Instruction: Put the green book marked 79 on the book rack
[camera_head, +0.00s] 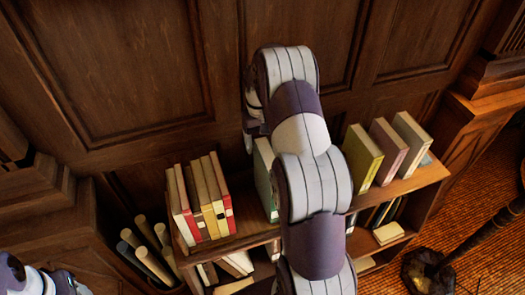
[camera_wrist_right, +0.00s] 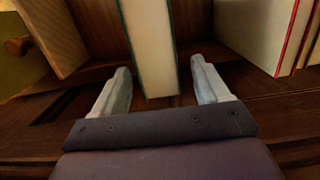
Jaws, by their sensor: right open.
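A green book (camera_head: 264,174) stands upright on top of a low wooden bookcase (camera_head: 240,240), partly hidden behind my right arm in the head view. No number can be read on it. In the right wrist view, a book with dark green covers and pale page edges (camera_wrist_right: 150,45) stands between the fingers of my right gripper (camera_wrist_right: 160,80). The gripper is open, one finger on each side of the book, with a gap at least on the right. My right gripper is hidden behind its arm in the head view. I cannot tell which piece is the book rack.
Red, cream and yellow books (camera_head: 203,200) stand left of the green book. Olive (camera_head: 362,158), mauve (camera_head: 388,150) and pale green (camera_head: 411,143) books stand to the right. Rolled papers (camera_head: 150,255) stand left of the bookcase. A panelled wall (camera_head: 120,70) rises close behind.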

